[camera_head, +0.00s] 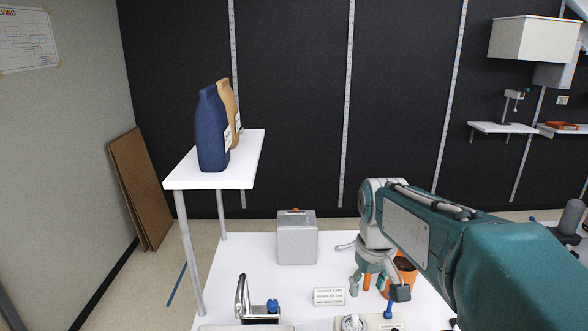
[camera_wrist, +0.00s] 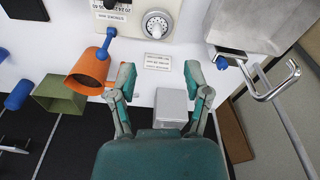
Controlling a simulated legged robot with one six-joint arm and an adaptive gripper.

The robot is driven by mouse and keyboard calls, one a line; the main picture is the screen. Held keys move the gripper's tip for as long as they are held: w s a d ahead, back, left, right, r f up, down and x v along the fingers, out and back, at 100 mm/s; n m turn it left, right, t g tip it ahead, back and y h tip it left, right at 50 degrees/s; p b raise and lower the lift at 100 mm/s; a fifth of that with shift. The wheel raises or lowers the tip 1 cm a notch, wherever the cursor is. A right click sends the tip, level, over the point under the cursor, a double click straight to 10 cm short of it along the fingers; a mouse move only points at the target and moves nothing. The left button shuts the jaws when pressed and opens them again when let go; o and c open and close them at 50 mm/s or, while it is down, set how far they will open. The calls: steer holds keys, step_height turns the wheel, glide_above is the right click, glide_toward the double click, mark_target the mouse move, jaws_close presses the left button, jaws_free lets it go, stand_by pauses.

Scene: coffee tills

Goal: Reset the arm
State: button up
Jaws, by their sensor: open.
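My arm reaches in from the right in the head view, and my gripper (camera_head: 379,290) hangs over the white table. In the wrist view my gripper (camera_wrist: 159,76) has its two fingers spread apart, with nothing between the tips. An orange cup (camera_head: 407,272) with dark contents is partly hidden behind the gripper.
A grey metal box (camera_head: 297,243) stands at the table's back. A machine with a dial (camera_wrist: 156,25) and a metal handle (camera_head: 241,292) are along the front. A raised white shelf (camera_head: 242,172) holds a blue bag (camera_head: 211,130) and a tan bag (camera_head: 229,105).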

steer(key=s+f+m+t, duration=0.1)
steer(key=s+t, duration=0.3)
steer(key=s, duration=1.4)
steer(key=shift+s+m, duration=0.15)
steer(key=shift+m, duration=0.55)
